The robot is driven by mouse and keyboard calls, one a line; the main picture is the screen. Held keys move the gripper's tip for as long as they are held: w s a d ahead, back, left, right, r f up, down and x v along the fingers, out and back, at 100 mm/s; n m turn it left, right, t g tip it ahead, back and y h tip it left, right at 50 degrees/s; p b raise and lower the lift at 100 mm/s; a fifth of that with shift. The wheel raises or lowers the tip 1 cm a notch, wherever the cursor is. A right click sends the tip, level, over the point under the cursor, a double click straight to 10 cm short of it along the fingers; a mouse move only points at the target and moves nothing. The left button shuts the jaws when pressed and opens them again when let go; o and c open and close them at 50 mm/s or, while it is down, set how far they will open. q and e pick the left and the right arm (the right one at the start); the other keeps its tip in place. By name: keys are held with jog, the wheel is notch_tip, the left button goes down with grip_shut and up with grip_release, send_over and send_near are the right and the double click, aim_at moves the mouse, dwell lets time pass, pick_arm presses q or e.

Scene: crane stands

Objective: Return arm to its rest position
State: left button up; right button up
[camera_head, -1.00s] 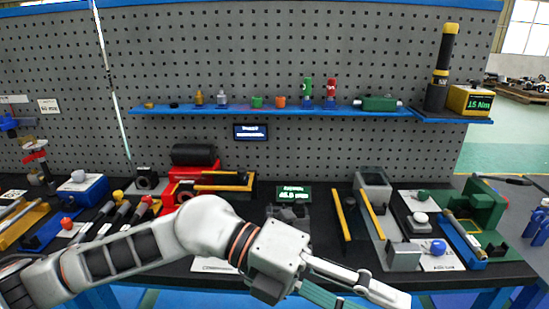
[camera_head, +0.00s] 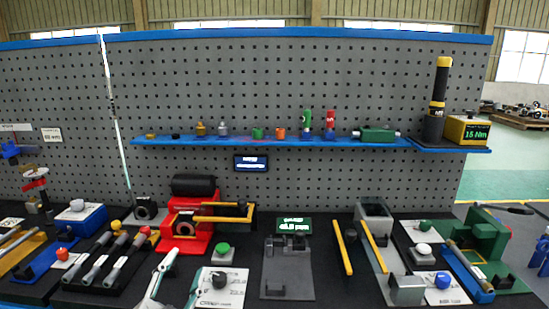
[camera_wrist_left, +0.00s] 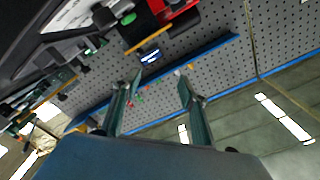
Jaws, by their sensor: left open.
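My left gripper (camera_head: 187,262) shows at the bottom edge of the head view, left of centre. Only its two pale finger parts show there, pointing up over the bench front. In the left wrist view, the two greenish fingers of my left gripper (camera_wrist_left: 160,76) stand apart with nothing between them. That view is tilted, with the pegboard beyond the fingertips. The rest of the left arm is out of the head view. My right gripper is not in view.
A blue shelf (camera_head: 270,141) with small parts spans the pegboard. A torque tester (camera_head: 467,130) stands at its right end.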

pick_arm(q)
jog(key=s+a+f+n+g+y, duration=0.1)
jog(key=s+a+f+g+y, duration=0.2)
jog(key=s+a+f+g, duration=0.55)
jog(key=s+a+f+n+g+y, duration=0.1)
jog(key=s+a+f+g+y, duration=0.2)
jog(key=s+a+f, duration=0.9)
jog(key=d+f+n+t+h, duration=0.2)
jog(key=d+f+h, duration=0.5)
jog(key=d+f, duration=1)
jog(key=shift+w+d+f+n+t+h, duration=0.35)
jog(key=shift+d+t, duration=0.4)
jog(key=shift+d, duration=0.35)
jog(key=shift+s+r, duration=0.1)
